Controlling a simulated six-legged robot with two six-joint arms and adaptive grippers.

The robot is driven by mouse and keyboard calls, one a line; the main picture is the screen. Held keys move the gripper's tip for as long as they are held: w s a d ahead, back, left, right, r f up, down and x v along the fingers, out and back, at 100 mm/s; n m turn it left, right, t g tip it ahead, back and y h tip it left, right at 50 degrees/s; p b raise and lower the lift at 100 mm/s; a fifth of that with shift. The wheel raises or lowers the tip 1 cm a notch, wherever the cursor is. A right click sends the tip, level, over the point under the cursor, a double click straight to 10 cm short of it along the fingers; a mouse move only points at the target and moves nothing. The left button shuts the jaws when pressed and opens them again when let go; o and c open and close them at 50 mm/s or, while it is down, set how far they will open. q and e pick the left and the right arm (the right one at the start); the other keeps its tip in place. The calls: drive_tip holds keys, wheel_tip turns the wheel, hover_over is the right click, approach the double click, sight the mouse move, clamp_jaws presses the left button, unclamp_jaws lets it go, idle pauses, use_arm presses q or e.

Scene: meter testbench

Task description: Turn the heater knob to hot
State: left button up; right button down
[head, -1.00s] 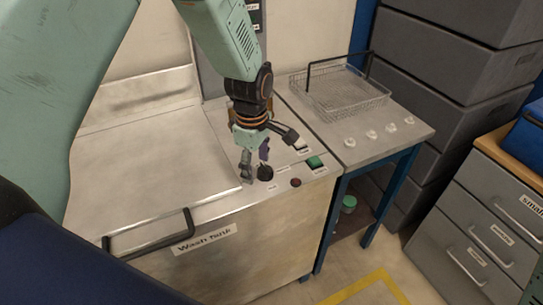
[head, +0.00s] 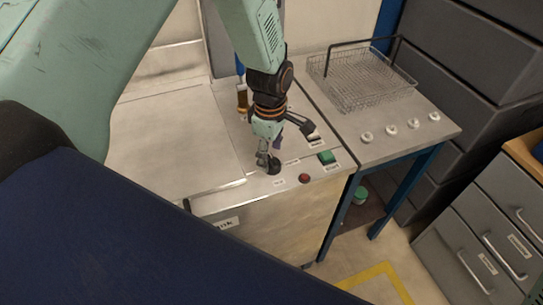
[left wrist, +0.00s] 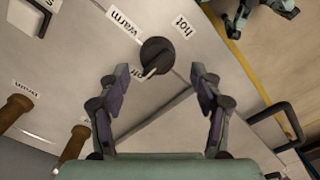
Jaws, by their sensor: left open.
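The heater knob (left wrist: 157,55) is round and black, on the grey wash tank panel among printed labels "warm", "hot" and "off". Its pale pointer mark is turned towards the "off" label (left wrist: 137,75), which is partly hidden by a finger. The "hot" label (left wrist: 184,26) lies on the other side. In the head view the knob (head: 273,167) is just below my left gripper (head: 267,157). My left gripper is open, and in the left wrist view its fingers stand on both sides, short of the knob, with no visible contact.
A red button (head: 305,178) and green switch (head: 326,157) sit right of the knob. Brown-handled levers (left wrist: 74,143) stand behind it. The tank's black front handle (left wrist: 275,115) is nearby. A wire basket (head: 360,80) and several white knobs sit on the right bench.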

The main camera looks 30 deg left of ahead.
use_arm(q)
drive_tip(key=shift+w+d+f, duration=0.1)
drive_tip(key=shift+d+f, duration=0.1)
drive_tip(key=shift+f, duration=0.5)
drive_tip(key=shift+w+d+f, duration=0.1)
drive_tip(key=shift+d+f, duration=0.05)
drive_tip(key=shift+f, duration=0.55)
drive_tip(key=shift+s+a, duration=0.2)
drive_tip(key=shift+a, duration=0.1)
drive_tip(key=shift+c, duration=0.2)
drive_tip(key=shift+w+d, duration=0.2)
drive_tip(key=shift+d, duration=0.05)
drive_tip(key=c, duration=1.1)
